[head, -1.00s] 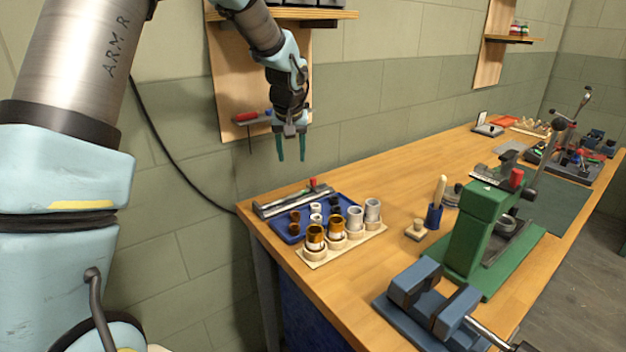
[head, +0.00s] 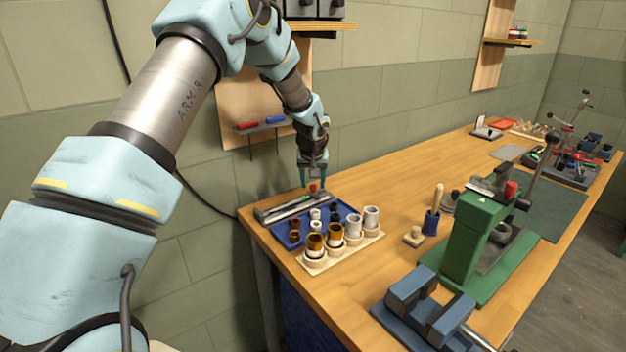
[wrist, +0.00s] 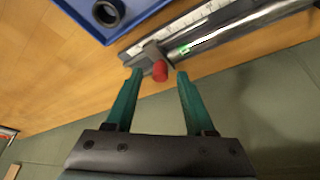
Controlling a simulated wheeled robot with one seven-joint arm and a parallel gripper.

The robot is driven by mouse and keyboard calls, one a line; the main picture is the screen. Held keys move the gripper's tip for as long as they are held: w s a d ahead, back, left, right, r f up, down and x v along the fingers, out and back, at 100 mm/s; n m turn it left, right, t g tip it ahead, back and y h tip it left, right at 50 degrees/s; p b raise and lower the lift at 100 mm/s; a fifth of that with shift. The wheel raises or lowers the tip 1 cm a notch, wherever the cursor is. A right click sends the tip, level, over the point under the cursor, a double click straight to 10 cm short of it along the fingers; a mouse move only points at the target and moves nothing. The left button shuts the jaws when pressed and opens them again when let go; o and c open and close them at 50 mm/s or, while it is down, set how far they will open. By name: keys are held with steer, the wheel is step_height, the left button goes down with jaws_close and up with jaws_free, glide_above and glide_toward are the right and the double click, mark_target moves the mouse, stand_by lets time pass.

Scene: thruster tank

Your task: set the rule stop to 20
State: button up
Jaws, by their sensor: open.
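The rule (head: 285,207) is a grey metal rail lying along the back left edge of the bench, behind the blue tray. It shows in the wrist view with a white marked scale (wrist: 190,22) and a small green mark. The rule stop is a grey slider with a red knob (wrist: 160,71), also seen in the head view (head: 313,187). My gripper (head: 313,182) is open above the stop. In the wrist view the green fingers (wrist: 156,72) stand on either side of the red knob. I cannot tell whether they touch it. The scale numbers are too small to read.
The blue tray (head: 282,236) with dark and white rings lies close in front of the rule. A wooden rack (head: 318,266) of cups, a green press (head: 470,235) and a blue vise (head: 420,305) stand further right. The wall is close behind the rule.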

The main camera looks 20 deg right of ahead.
steer(key=shift+f, duration=0.15)
steer(key=shift+c, duration=0.2)
jaws_close()
stand_by(1.2)
